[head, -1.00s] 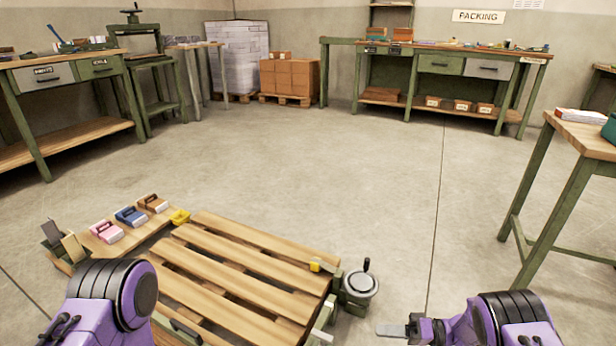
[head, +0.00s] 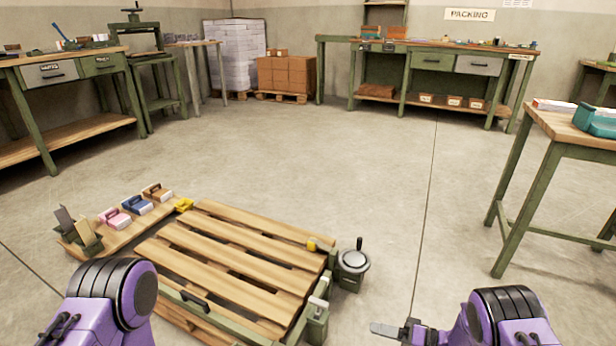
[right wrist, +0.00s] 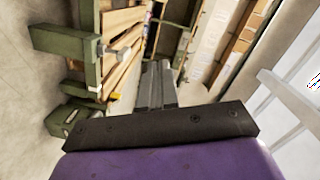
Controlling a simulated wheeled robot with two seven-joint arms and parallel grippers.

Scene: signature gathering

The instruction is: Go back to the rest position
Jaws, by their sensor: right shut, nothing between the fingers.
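My right gripper (head: 388,330) is at the bottom of the head view, right of the slatted wooden platform (head: 232,262) and clear of it. Its fingers are together with nothing between them. In the right wrist view the closed fingers (right wrist: 158,85) point away over the floor, with the platform's green frame (right wrist: 62,47) at the left. My left arm's purple and black links show at the lower left of the head view. The left gripper is out of sight.
A side shelf on the platform carries pink (head: 114,218), blue (head: 137,205) and brown (head: 157,192) blocks. A round-topped crank (head: 353,262) stands at its right corner. A table (head: 560,128) with a teal bin (head: 597,121) is at right. The floor between is open.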

